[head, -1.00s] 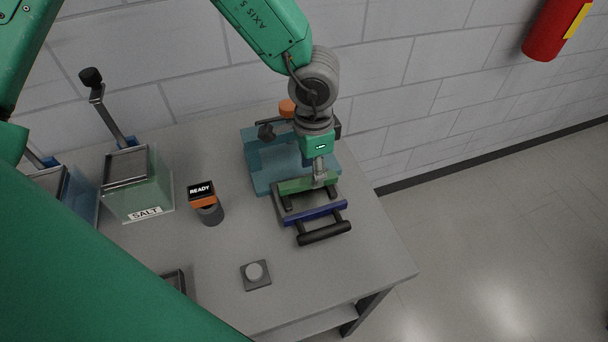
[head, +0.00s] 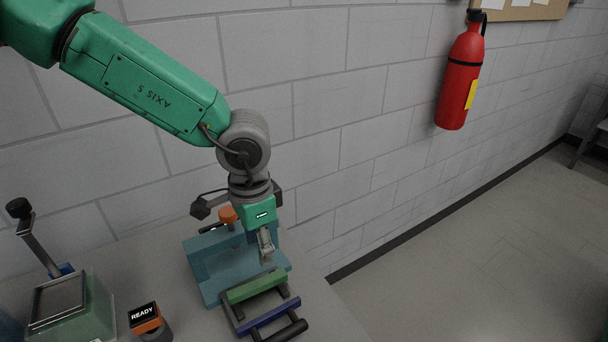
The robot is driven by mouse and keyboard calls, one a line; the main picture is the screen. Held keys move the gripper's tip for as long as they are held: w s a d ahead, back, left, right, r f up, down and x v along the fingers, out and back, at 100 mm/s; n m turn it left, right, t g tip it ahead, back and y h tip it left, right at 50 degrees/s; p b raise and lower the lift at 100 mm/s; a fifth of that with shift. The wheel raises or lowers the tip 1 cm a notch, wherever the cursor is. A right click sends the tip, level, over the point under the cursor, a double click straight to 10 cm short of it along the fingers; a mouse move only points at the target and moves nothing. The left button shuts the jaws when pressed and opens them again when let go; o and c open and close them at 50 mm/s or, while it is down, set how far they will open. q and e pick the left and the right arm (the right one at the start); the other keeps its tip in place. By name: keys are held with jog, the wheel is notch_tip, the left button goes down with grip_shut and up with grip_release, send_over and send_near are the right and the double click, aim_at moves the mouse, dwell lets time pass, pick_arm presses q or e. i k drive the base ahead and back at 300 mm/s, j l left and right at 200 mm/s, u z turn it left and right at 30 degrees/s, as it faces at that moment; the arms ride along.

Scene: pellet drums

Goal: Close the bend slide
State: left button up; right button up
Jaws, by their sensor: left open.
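The bend slide (head: 268,318) is a dark frame with a blue bar and a black handle (head: 288,332) at its near end. It sticks out from the near side of a teal bench fixture (head: 210,286). A green block (head: 257,286) lies across its far part. My left gripper (head: 267,258) is open and empty, pointing down over the fixture just behind the green block. I cannot tell whether its fingertips touch anything. The gripper and wrist hide part of the fixture. My right gripper is not in view.
An orange knob (head: 228,215) stands on the fixture's far side. A block with a READY display (head: 144,315) and a greenish bin (head: 75,318) with a lever (head: 35,240) stand to the left. A wall is close behind. A red extinguisher (head: 460,80) hangs at right.

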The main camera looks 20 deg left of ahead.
aim_at(247, 317)
jog(key=k+l, duration=0.5)
jog(key=k, duration=0.2)
jog(key=k+l, duration=0.5)
jog(key=k, duration=0.15)
